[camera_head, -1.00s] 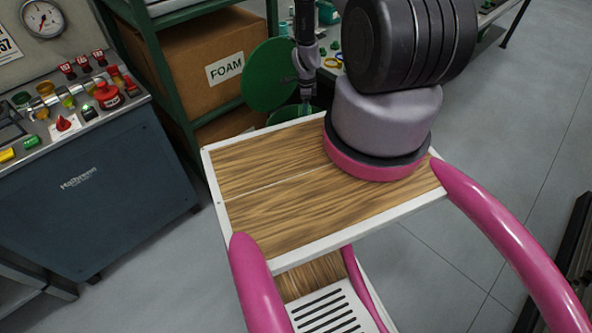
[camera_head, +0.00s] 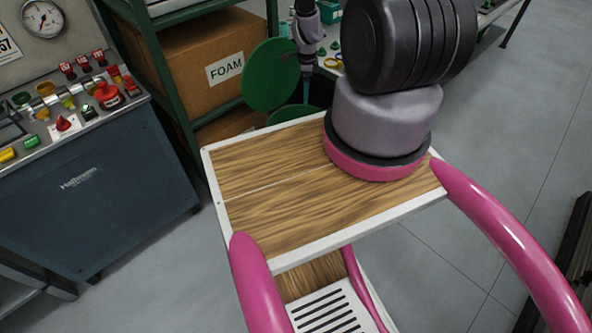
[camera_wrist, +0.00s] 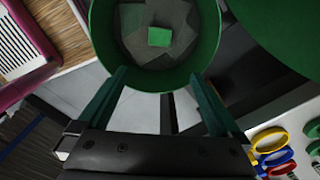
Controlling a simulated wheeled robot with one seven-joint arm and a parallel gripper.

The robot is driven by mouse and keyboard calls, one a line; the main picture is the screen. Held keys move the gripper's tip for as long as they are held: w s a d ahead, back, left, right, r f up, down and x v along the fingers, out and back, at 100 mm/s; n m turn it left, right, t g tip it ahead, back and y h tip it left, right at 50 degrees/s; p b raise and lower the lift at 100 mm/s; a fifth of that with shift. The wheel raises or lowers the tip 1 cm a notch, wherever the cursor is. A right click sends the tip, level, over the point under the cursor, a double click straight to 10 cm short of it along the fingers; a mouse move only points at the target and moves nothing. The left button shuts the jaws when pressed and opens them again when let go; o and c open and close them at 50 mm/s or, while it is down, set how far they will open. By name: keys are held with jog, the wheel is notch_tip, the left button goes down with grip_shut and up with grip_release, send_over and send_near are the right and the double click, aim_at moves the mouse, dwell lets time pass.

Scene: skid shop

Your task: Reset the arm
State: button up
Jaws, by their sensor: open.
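My gripper (camera_wrist: 158,76) is open in the wrist view, with its two green-tinted fingers apart and nothing between them. It points down toward a round green bin (camera_wrist: 98,40). A small green block (camera_wrist: 159,37) lies on the grey bottom of the bin. In the head view, my arm hangs beyond the far edge of the wooden-topped trolley, and the bin (camera_head: 284,117) shows only in part behind that edge.
A green round lid (camera_head: 262,80) stands upright beside the bin. A green shelf holds a FOAM box (camera_head: 205,65). The trolley (camera_head: 270,190) is in front, with my base and pink rails. Coloured rings (camera_wrist: 272,150) lie to the right. A control console (camera_head: 90,190) stands left.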

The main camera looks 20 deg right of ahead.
jog(key=shift+r, duration=0.65)
